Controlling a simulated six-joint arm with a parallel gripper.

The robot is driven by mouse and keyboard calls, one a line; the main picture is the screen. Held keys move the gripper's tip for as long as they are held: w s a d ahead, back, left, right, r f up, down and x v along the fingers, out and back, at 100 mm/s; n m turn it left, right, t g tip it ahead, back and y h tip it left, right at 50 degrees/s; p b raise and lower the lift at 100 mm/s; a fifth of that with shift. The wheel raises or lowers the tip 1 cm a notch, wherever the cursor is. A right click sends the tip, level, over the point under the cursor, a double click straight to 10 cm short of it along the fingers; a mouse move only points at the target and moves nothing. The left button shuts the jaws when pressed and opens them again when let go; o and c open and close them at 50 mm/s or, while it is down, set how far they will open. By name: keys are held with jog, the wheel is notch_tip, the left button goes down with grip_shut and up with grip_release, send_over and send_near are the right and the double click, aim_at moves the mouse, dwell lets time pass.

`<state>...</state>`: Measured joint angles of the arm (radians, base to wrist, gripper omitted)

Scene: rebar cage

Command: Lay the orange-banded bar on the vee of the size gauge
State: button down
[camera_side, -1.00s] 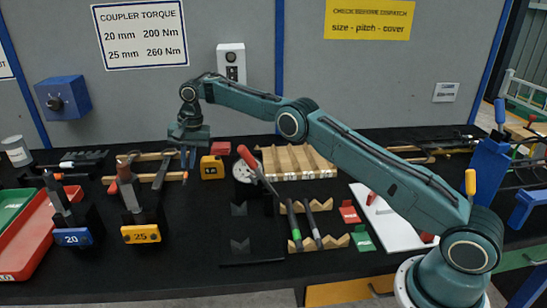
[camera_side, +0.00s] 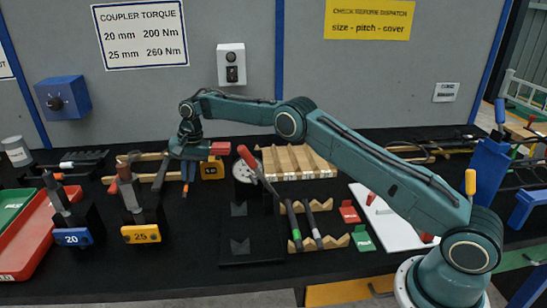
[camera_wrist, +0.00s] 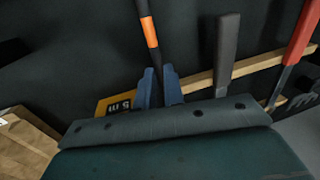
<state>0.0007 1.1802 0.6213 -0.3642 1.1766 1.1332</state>
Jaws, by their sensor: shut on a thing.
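The orange-banded bar (camera_wrist: 150,33) is a dark rod with one orange band. In the wrist view it runs from the top edge down between the blue fingers of my gripper (camera_wrist: 160,86), which are shut on it. In the side view my gripper (camera_side: 187,172) is low over the back left of the bench, at the wooden rack; the bar is hard to make out there. The size gauge (camera_side: 240,247) appears to be the black stand with vee blocks at mid-bench, right of and nearer than my gripper. Nothing is seen lying in its vees.
A yellow tape measure (camera_side: 211,168) is close beside my gripper. A wooden rack (camera_wrist: 257,66) holds dark and red-handled tools. A dial with a red lever (camera_side: 247,170) stands behind the gauge. Bars on notched wooden supports (camera_side: 303,244) lie right of the gauge.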

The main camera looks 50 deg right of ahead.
jog(key=shift+f, duration=0.8)
jog(key=shift+f, duration=0.15)
jog(key=c, duration=1.5)
grip_release()
notch_tip(320, 180, up, 8)
jog(key=s+d, duration=0.1)
jog(key=shift+f, duration=0.15)
